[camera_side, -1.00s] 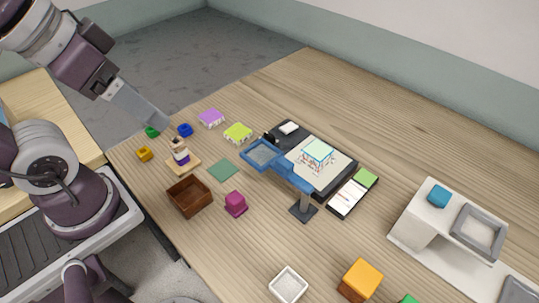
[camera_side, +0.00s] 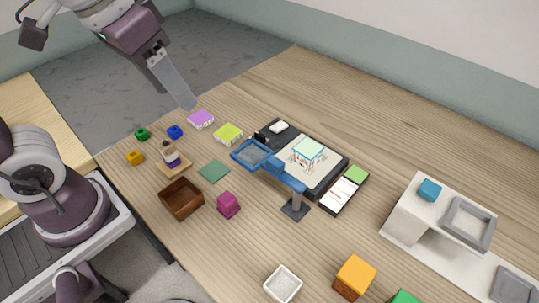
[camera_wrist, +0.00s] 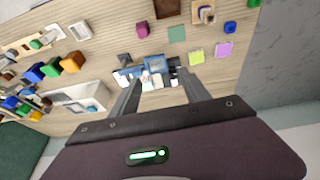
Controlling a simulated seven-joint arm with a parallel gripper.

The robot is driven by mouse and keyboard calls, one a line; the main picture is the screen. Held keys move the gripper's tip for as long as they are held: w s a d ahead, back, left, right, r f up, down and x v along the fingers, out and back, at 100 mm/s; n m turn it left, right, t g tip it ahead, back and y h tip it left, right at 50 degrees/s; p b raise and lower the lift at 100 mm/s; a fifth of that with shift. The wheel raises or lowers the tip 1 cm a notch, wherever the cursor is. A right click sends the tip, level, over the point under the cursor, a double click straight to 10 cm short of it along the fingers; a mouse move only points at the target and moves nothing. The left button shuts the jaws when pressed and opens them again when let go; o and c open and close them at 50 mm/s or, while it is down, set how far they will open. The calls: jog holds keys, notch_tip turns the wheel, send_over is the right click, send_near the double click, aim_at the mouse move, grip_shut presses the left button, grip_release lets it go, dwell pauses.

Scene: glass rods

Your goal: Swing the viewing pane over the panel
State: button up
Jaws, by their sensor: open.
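The viewing pane (camera_side: 254,153) is a blue-framed window on a blue swing arm, standing on a dark post and foot (camera_side: 295,209). The pane sits at the left end of a black board (camera_side: 331,179). The white panel (camera_side: 293,162) lies on that board, to the right of the pane, and bears a small structure of thin rods (camera_side: 309,149). The pane is beside the rods, not over them. My gripper (camera_side: 188,103) is open and empty, above the table's far left edge, apart from the pane. In the wrist view my gripper (camera_wrist: 160,76) points towards the board area, where the pane is small and unclear.
A lime block (camera_side: 228,134) and a purple block (camera_side: 201,119) lie between my gripper and the pane. A brown box (camera_side: 182,199), a magenta piece (camera_side: 228,205) and a green mat (camera_side: 214,171) are nearer. A phone-like card (camera_side: 343,195) lies right of the board. A white stand (camera_side: 405,210) is further right.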

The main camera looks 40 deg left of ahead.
jog(key=w+d+f+g, duration=0.1)
jog(key=w+d+f, duration=0.15)
jog(key=w, duration=0.25)
jog(key=g, duration=0.3)
send_over(276, 161)
notch_tip(276, 161, down, 9)
jog(key=shift+s+a, duration=0.1)
jog(key=shift+s, duration=0.05)
notch_tip(276, 161, down, 8)
jog(key=shift+r, duration=0.25)
jog(key=shift+c, duration=0.2)
grip_shut()
jog(key=shift+r, duration=0.1)
